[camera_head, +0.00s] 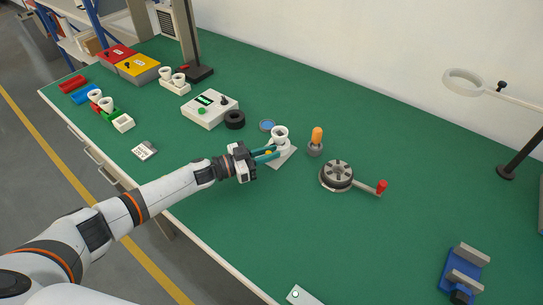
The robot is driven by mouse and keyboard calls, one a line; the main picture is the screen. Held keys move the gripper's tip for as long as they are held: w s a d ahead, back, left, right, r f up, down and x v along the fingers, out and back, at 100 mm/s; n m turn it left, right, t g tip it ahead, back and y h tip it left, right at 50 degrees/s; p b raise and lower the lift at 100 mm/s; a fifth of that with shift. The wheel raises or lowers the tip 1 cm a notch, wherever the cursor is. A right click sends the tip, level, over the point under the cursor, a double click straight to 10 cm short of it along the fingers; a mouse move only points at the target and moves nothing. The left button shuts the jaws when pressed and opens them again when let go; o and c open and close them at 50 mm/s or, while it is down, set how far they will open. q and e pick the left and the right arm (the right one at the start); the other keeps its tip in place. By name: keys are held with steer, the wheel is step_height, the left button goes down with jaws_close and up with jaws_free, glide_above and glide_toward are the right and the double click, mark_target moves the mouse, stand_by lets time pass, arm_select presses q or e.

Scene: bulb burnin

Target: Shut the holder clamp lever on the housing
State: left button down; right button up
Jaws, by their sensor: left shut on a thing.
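The holder is a grey base plate (284,157) on the green bench with a white cup-shaped housing (280,134) upright on it. My left gripper (269,153) reaches in from the left at the housing's near side. Its teal fingers are shut on a small yellow-orange piece beside the housing, which looks like the clamp lever (268,153). The fingers hide most of the lever, so I cannot tell its angle. My right gripper is not in view.
Right of the holder stand an orange-topped grey piece (316,140) and a round crank device (337,176) with a red knob. A black ring (235,120) and a white control box (209,109) are behind left. A blue vise (464,273) is at front right.

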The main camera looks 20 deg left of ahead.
arm_select(q)
steer(key=shift+a+m+g+h+b, duration=0.25)
steer(key=shift+m+g+h+b, duration=0.4)
steer(key=shift+g, duration=0.25)
steer(key=c, duration=1.4)
jaws_free()
steer(key=shift+o, duration=0.2)
steer(key=b+v, duration=0.1)
steer(key=v, duration=1.1)
steer(key=shift+b, duration=0.35)
steer(key=shift+w+r, duration=0.1)
